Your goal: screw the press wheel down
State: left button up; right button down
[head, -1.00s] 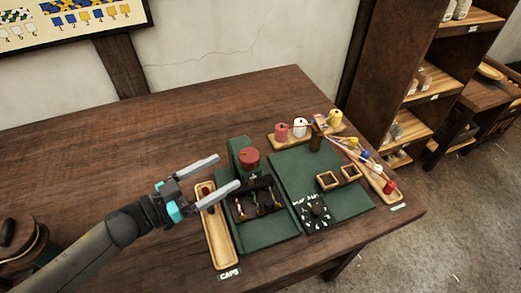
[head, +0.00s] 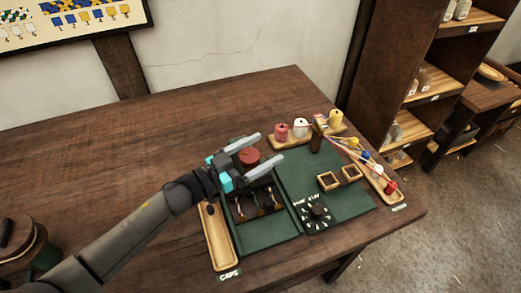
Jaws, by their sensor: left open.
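The press wheel is a red disc (head: 249,156) on the green press at the left of the work area. My left gripper (head: 269,149) is open, with its two fingers pointing right, one on the far side and one on the near side of the wheel in the picture. I cannot tell whether the fingers touch the wheel or are above it. The dark press bed (head: 262,203) with several small pieces lies just in front, partly hidden by the gripper. My right gripper is not in view.
A wooden caps tray (head: 219,246) lies left of the press. A green mat (head: 290,178) carries a black dial (head: 318,212) and wooden frames (head: 328,181). Spools, including a pink one (head: 281,132), and stretched cords stand behind and right. The table's left rear is clear.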

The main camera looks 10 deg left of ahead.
pick_arm(q)
jog(key=c, duration=1.4)
jog(key=shift+o, duration=0.2)
jog(key=shift+m+g+h, duration=0.3)
jog(key=m+g+h, duration=0.2)
jog(key=shift+s+d+g+h, duration=0.2)
jog(key=shift+g+h, duration=0.1)
jog(key=shift+g, duration=0.1)
jog(key=shift+s+d+m+g+h+b, duration=0.1)
jog(key=shift+s+m+g+h+b, duration=0.15)
jog(key=shift+m+g+h+b, duration=0.6)
jog(key=shift+s+d+m+g+h+b, duration=0.1)
jog(key=shift+s+m+g+h+b, duration=0.15)
jog(key=shift+m+g, duration=0.95)
jog(key=shift+g, duration=0.35)
